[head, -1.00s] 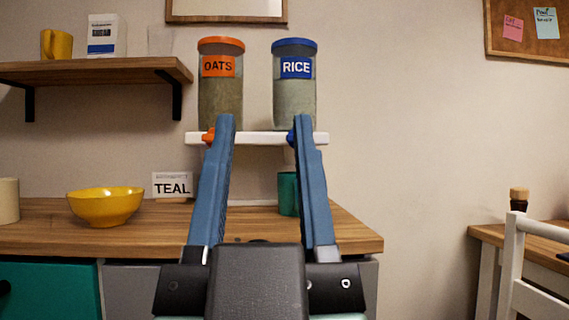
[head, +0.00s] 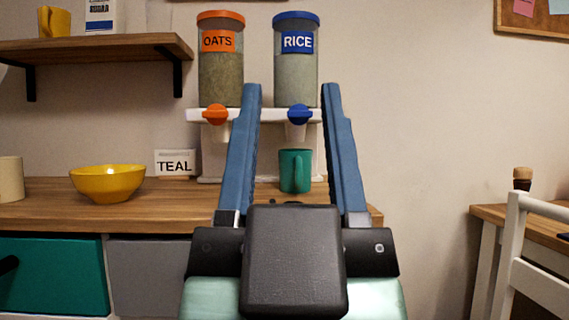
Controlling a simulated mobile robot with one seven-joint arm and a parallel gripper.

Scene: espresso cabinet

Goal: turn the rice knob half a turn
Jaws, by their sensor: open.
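The rice dispenser (head: 296,75) has a blue lid, a blue RICE label and pale grain inside. Its blue rice knob (head: 299,117) is on the front below the jar, above a pale spout. My gripper (head: 291,90) is open and empty. Its two blue fingers point up and forward, and in the picture the rice knob lies between them. The fingers look nearer to the camera than the knob; I see no contact. A teal mug (head: 295,171) stands below the rice spout, also framed by the fingers.
The oats dispenser (head: 220,75) with its orange knob (head: 215,115) stands just left of the left finger. A yellow bowl (head: 108,184) and a TEAL sign (head: 174,163) are on the wooden counter (head: 45,204). A shelf (head: 95,50) is upper left. A white chair (head: 530,260) is at right.

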